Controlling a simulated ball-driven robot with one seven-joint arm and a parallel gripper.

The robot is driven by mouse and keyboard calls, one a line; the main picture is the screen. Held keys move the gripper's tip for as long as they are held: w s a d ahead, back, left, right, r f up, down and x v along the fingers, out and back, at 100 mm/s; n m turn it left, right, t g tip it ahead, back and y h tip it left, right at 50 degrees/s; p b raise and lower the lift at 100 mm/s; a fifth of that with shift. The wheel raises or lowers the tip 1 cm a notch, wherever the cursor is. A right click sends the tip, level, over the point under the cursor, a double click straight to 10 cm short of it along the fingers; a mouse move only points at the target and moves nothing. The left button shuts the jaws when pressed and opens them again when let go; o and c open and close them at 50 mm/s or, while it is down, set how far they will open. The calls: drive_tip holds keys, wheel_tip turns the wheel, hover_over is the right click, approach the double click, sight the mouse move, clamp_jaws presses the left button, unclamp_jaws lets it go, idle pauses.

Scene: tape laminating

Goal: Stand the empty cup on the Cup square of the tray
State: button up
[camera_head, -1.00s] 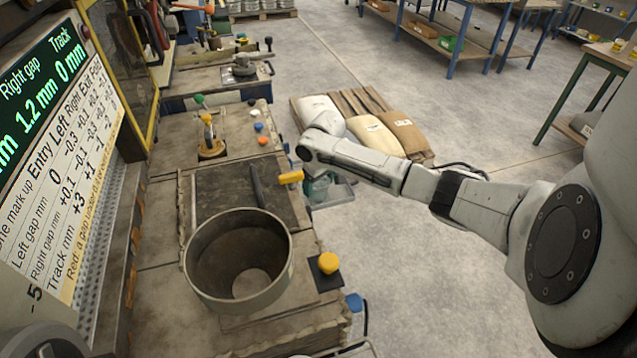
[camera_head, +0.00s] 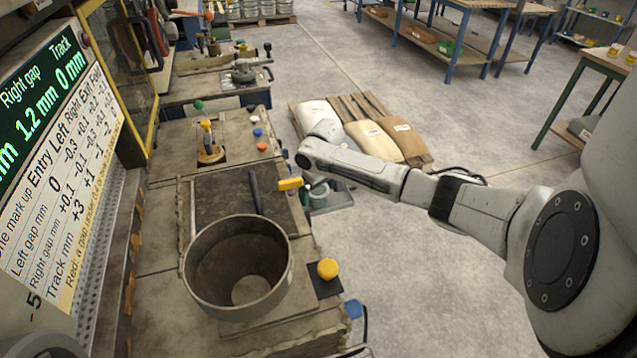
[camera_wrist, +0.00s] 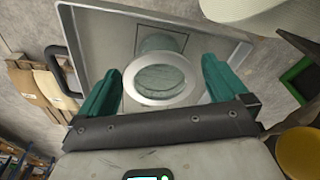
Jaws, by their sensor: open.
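In the wrist view, the pale green see-through cup (camera_wrist: 160,77) has a whitish rim and looks empty. Its rim faces my camera, and its far end lies over the outlined square (camera_wrist: 139,38) on the grey tray (camera_wrist: 98,35). It appears to stand there, though contact is partly hidden and the square's label cannot be read. My gripper (camera_wrist: 160,84) is open, one teal finger on each side of the cup, with visible gaps. In the head view, the tray (camera_head: 341,197) and cup (camera_head: 318,194) show small beyond the bench edge, partly hidden.
Sacks on a pallet (camera_head: 402,143) lie behind my arm.

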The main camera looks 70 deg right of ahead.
wheel_tip(320, 180, up, 12)
drive_tip(key=s+b, duration=0.1)
drive_tip(key=shift+s+a, duration=0.25)
drive_tip(key=shift+a, duration=0.15)
